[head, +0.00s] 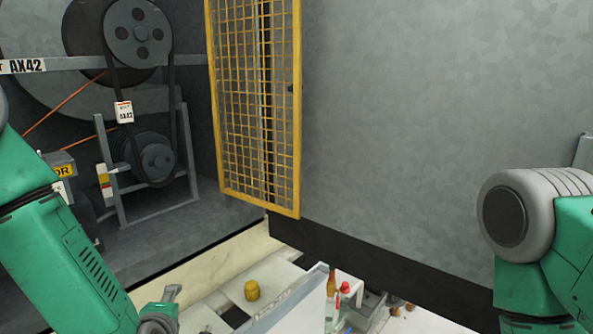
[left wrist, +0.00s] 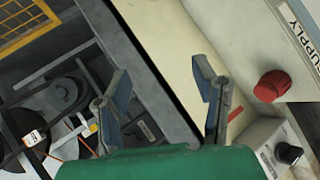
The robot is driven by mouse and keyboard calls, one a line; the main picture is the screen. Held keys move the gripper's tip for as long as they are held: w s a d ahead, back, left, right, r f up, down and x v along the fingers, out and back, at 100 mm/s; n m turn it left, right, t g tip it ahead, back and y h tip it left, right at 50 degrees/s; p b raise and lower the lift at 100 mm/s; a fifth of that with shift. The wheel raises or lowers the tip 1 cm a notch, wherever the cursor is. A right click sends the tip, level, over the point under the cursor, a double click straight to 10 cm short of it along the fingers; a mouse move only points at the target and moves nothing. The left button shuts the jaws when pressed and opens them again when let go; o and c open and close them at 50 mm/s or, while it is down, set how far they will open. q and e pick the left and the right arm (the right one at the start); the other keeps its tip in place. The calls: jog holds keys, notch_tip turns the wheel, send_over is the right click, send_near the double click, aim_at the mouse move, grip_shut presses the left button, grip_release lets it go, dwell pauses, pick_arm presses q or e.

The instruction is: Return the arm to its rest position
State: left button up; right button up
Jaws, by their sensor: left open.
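My left arm (head: 65,260), green, comes in from the left in the head view and slopes down to the bottom edge. My left gripper (head: 165,308) is partly seen there, cut off by the frame. In the left wrist view the left gripper (left wrist: 160,98) has its two grey-blue fingers spread wide, with nothing between them. My right arm (head: 545,240), green and grey, shows at the right edge; its gripper is out of view.
A belt-driven fan unit (head: 140,100) stands at the left. A yellow mesh guard (head: 240,100) hangs open beside the grey wall (head: 430,120). Below are a yellow cap (head: 252,290) and bottles (head: 344,290). A red knob (left wrist: 271,86) and black knob (left wrist: 288,153) show in the wrist view.

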pick_arm(q)
jog(key=s+f+m+g+h, duration=0.2)
jog(key=s+f+m+g, duration=0.1)
jog(key=s+f+m, duration=0.55)
jog(key=s+a+f+m+g, duration=0.2)
jog(key=s+f+m+g, duration=0.2)
jog(key=s, duration=0.7)
jog(key=s+a+f+m+g, duration=0.2)
jog(key=s+f+m+g, duration=0.2)
jog(key=s+f+m, duration=0.3)
jog(key=s+f, duration=0.1)
jog(key=s, duration=0.4)
jog(key=shift+h, duration=0.3)
jog(key=shift+a, duration=0.15)
